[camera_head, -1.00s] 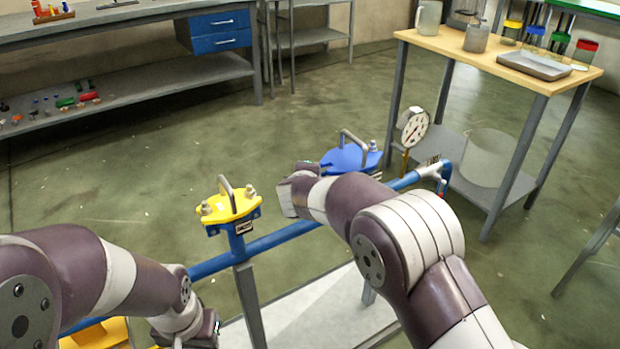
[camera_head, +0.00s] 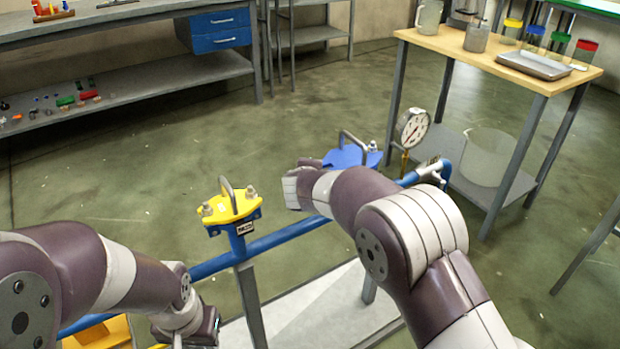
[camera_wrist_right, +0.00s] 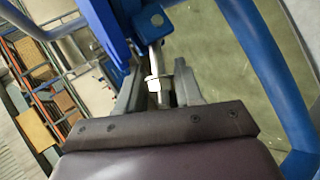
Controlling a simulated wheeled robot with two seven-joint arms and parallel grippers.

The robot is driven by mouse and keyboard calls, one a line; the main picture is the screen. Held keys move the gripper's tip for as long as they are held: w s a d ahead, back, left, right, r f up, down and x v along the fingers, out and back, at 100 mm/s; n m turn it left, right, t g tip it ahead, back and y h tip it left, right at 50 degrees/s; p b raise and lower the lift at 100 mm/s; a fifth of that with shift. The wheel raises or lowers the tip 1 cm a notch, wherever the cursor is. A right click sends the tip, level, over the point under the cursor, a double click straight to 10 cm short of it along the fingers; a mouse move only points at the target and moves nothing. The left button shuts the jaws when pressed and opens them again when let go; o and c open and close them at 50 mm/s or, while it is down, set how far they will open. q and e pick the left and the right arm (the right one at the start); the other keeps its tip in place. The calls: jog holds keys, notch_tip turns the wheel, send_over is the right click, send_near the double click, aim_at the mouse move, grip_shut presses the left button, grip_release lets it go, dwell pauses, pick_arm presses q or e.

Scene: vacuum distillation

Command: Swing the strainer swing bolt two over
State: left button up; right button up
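A blue pipe run carries a yellow strainer cover (camera_head: 230,207) and a blue strainer cover (camera_head: 350,157), each with an arched handle and bolts. My right arm reaches to the blue cover and partly hides it; its fingers are hidden in the head view. In the right wrist view, a metal swing bolt with a pale nut (camera_wrist_right: 154,84) stands beside a blue lug, between the fingers of my right gripper (camera_wrist_right: 158,88). The fingers are apart, with a gap visible on the right of the bolt. My left gripper (camera_head: 212,325) is low at the left, its fingers unclear.
A pressure gauge (camera_head: 413,128) stands close to the right of the blue cover. A wooden-topped table (camera_head: 440,45) with jugs, a tray and jars is behind it at right. A grey workbench (camera_head: 130,80) is at the back left. Floor between is clear.

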jog(key=shift+s, duration=0.1)
jog(key=d+p+v, duration=0.1)
jog(key=v, duration=1.1)
jog(key=shift+s+a+r, duration=0.2)
jog(key=shift+a, duration=0.3)
